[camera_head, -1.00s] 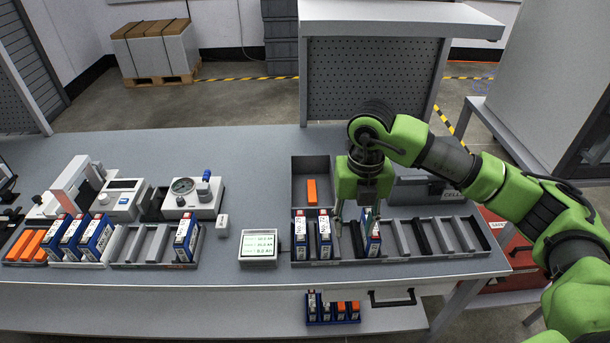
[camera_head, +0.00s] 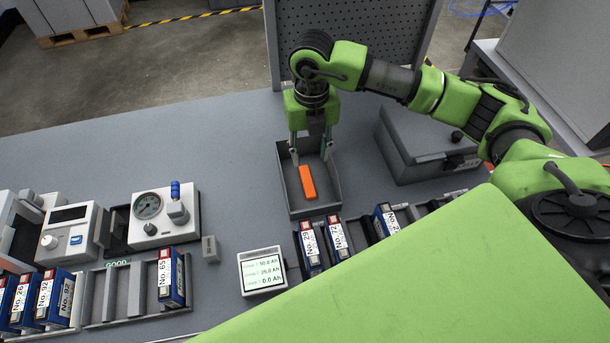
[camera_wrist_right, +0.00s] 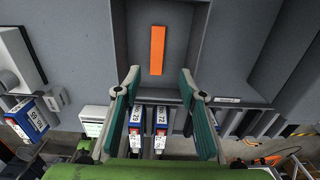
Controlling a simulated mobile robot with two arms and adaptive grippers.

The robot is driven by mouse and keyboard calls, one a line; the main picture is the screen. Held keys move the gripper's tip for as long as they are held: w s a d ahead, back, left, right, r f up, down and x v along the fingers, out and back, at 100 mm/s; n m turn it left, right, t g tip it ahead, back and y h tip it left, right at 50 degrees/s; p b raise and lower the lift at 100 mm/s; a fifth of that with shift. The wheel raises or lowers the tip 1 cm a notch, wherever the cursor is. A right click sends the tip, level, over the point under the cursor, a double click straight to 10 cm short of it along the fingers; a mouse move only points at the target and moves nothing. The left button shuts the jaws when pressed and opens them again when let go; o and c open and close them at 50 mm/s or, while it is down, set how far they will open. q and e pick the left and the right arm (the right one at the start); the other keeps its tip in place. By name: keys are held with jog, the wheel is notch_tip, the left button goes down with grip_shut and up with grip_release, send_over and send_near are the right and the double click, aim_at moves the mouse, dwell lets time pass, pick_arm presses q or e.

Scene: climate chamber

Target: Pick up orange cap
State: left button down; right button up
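The orange cap (camera_head: 307,182) lies alone in a shallow grey tray (camera_head: 287,186). In the right wrist view the cap (camera_wrist_right: 157,50) lies beyond the fingertips, near the middle. My right gripper (camera_head: 310,155) is above the tray, just behind the cap in the head view. It also shows in the right wrist view (camera_wrist_right: 160,78), where its two fingers are spread wide with nothing between them. The cap is apart from the fingers. My left gripper is not in view.
A rack with blue numbered modules (camera_head: 310,247) stands in front of the tray. A grey lidded case (camera_head: 425,150) is to the right. A display (camera_head: 262,272) and a gauge device (camera_head: 160,220) stand to the left. The bench behind them is clear.

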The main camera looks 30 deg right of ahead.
send_over(307, 180)
jog(key=f, duration=0.4)
jog(key=shift+s+d+f+p, duration=0.15)
jog(key=shift+d+p, duration=0.1)
jog(key=shift+p, duration=0.05)
jog(key=shift+f, duration=0.25)
jog(key=shift+a+f+p, duration=0.15)
jog(key=shift+f+p, duration=0.35)
jog(key=shift+f, duration=0.2)
notch_tip(307, 180, down, 3)
jog(key=shift+a+f+p, duration=0.1)
jog(key=shift+f+p, duration=0.1)
jog(key=shift+p, duration=0.3)
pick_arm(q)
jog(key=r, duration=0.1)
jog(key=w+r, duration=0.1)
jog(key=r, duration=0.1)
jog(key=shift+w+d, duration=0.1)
pick_arm(e)
jog(key=shift+f, duration=0.25)
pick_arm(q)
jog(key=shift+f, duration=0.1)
pick_arm(e)
jog(key=c, duration=0.9)
